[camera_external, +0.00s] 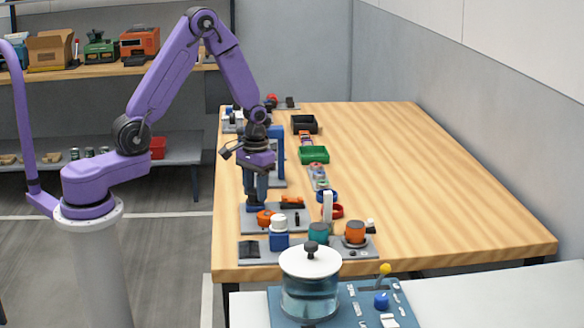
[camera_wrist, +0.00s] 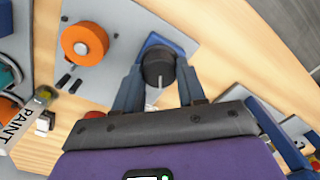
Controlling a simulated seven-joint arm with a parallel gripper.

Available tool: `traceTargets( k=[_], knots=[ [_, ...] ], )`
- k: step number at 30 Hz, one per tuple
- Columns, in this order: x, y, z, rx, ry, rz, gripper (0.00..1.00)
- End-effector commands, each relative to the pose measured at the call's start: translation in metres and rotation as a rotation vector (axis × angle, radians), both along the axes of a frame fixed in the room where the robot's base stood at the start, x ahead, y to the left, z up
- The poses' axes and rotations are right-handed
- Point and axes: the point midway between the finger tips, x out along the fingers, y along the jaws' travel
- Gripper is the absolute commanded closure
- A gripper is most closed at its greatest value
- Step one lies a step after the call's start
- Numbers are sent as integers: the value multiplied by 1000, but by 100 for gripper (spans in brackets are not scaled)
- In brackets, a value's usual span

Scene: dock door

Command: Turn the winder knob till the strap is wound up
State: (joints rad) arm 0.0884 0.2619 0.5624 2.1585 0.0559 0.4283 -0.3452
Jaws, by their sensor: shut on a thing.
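The knob (camera_wrist: 158,68) is round and black with a pale line on its front side. It sits on a blue mount on a grey plate (camera_wrist: 120,25). My gripper (camera_wrist: 158,88) has its dark blue fingers on both sides of the knob, shut on it from above. In the external view my gripper (camera_external: 256,205) points straight down over the grey plate (camera_external: 285,222), and its fingers hide the knob. I cannot make out the strap clearly in either view.
A white and blue jar (camera_external: 279,236), a teal pot (camera_external: 318,232) and an orange pot (camera_external: 355,232) stand in front of the plate. A green tray (camera_external: 314,155) and a black tray (camera_external: 304,123) lie behind. The right side of the wooden table (camera_external: 440,200) is clear.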

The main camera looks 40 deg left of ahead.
Motion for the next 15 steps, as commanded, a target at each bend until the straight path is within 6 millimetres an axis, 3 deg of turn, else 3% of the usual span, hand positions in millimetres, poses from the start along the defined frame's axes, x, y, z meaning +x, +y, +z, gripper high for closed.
traceTargets(
  k=[15],
  knots=[
    [-1, -1, 1, 0, 0, -459, 90]
  ],
)
